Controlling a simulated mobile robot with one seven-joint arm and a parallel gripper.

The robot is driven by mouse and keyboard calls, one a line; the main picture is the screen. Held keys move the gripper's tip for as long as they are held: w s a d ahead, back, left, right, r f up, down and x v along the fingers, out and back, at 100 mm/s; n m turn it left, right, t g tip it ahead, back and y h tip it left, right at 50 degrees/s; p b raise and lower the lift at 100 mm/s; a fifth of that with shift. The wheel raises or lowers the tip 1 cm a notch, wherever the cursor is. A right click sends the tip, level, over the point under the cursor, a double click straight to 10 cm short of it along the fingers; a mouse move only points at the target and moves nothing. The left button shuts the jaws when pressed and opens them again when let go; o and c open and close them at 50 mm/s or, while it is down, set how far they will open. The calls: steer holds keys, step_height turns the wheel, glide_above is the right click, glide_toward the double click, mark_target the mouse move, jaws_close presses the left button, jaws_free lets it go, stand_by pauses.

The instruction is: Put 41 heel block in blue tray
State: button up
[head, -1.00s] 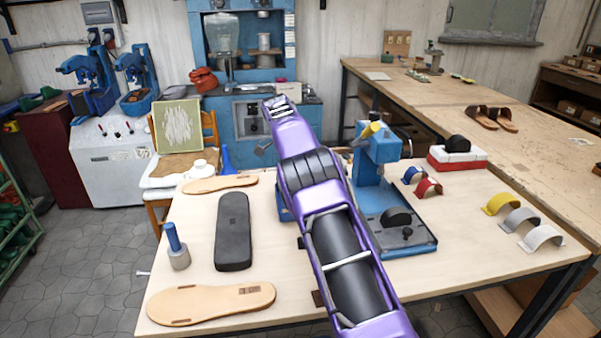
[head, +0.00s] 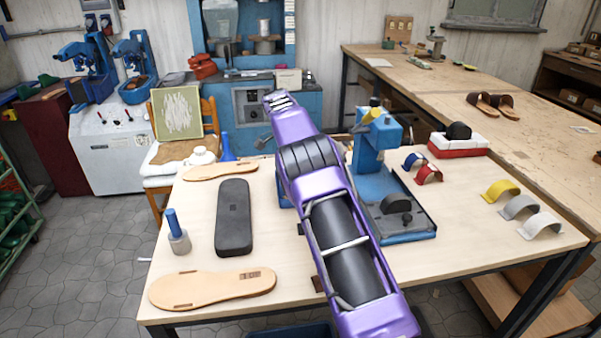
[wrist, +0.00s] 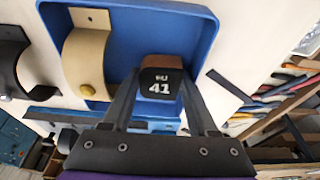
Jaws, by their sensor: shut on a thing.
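The 41 heel block (wrist: 160,80), brown on top with a dark face marked 41 in white, is held between the two dark fingers of my gripper (wrist: 160,90) in the wrist view. The blue tray (wrist: 190,40) lies behind and below the block in that view. The block overlaps the tray's floor; I cannot tell whether it touches it. A tan strap with a brass stud (wrist: 84,52) lies in the tray's left part. In the head view my purple arm hides the gripper, the block and most of what lies beyond it.
A blue press (head: 377,150) stands right of my arm on the table. Coloured straps (head: 520,207) sit at the right. A dark strap (wrist: 10,62) lies beside the tray.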

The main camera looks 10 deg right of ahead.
steer(key=shift+f, duration=0.2)
steer(key=o, duration=1.5)
steer(key=shift+o, duration=0.2)
steer(key=shift+r, duration=3.55)
